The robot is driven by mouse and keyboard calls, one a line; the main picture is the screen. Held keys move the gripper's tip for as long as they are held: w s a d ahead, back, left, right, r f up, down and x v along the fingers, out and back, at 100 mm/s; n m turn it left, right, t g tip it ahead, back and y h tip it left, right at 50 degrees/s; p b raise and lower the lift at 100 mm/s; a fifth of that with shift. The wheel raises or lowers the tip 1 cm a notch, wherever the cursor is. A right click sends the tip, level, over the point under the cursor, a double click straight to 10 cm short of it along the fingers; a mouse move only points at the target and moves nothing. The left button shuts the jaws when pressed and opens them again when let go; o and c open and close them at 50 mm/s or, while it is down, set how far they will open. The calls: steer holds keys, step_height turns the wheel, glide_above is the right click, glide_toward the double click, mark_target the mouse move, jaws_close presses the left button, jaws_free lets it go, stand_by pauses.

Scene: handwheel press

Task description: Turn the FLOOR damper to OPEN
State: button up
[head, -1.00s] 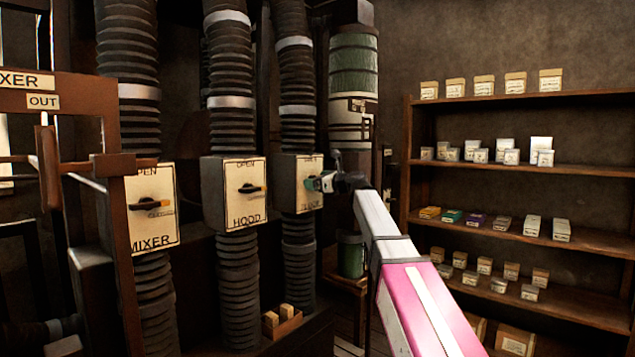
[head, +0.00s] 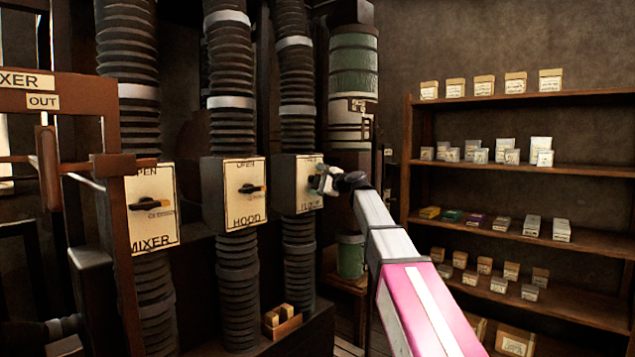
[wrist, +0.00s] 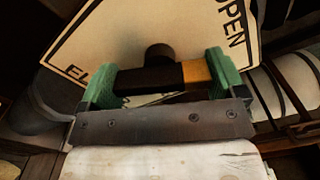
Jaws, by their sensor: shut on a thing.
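The FLOOR damper box (head: 308,168) is the rightmost of the three damper boxes in the head view, on a ribbed duct. My gripper (head: 318,182) is at its front plate and hides most of the handle there. In the wrist view the plate (wrist: 195,30) appears turned, with OPEN at the upper right and the start of FLOOR at the lower left. The dark handle (wrist: 145,80) with a yellow tip lies between my green fingers (wrist: 162,80). My gripper is shut on it, and the yellow tip points toward the OPEN side.
The HOOD damper (head: 245,192) and MIXER damper (head: 150,205) stand to the left, their handle tips pointing right. A brown frame (head: 110,165) is at the far left. A shelf (head: 510,163) with small boxes is at the right. A green canister (head: 350,255) stands below the arm.

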steer(key=shift+n, duration=2.3)
steer(key=o, duration=0.6)
steer(key=shift+s, duration=0.1)
steer(key=shift+o, duration=0.2)
steer(key=v, duration=1)
steer(key=shift+s+d, duration=0.25)
steer(key=shift+d, duration=0.1)
